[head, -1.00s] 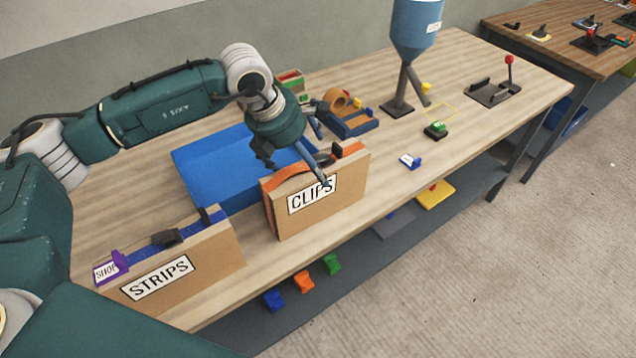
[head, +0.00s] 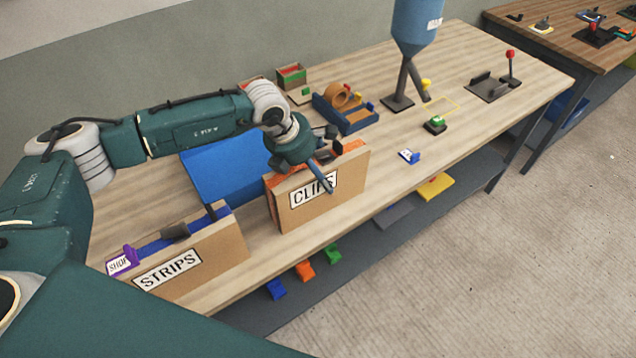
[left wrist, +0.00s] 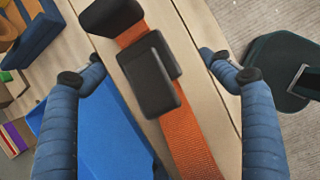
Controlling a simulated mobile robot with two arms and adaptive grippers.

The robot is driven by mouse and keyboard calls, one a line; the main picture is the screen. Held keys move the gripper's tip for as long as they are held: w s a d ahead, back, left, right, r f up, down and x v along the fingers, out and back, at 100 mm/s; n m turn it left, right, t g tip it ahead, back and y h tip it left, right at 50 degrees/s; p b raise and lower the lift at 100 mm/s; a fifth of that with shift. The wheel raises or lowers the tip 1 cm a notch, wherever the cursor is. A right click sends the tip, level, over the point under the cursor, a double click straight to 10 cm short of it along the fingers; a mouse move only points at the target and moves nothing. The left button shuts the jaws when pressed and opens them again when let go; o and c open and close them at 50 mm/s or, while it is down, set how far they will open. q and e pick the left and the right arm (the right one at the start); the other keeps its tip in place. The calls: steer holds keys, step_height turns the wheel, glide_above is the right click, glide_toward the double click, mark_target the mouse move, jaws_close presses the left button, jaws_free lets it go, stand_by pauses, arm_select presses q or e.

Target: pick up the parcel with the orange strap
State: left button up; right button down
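The parcel with the orange strap (head: 312,205) is an upright tan box labelled CLIPS, standing near the table's front edge. In the left wrist view, its orange strap (left wrist: 190,140) and black buckle (left wrist: 150,80) lie between my fingers. My left gripper (head: 325,165) is over the parcel's top, with one blue finger in front of the label; the other finger is mostly hidden in the head view. The left wrist view shows the gripper (left wrist: 152,62) open, its fingers apart on either side of the parcel. I cannot tell whether they touch it. My right gripper is not in view.
A second parcel (head: 215,255), labelled STRIPS, has a blue strap and purple tag and stands to the left. A blue tray (head: 215,170) lies behind the CLIPS parcel. A blue hopper (head: 417,25) stands farther back. The table to the parcel's right is mostly clear.

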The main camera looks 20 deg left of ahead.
arm_select(q)
steer(key=c, duration=0.8)
steer(key=shift+w+r, duration=0.1)
steer(key=shift+c, duration=1.4)
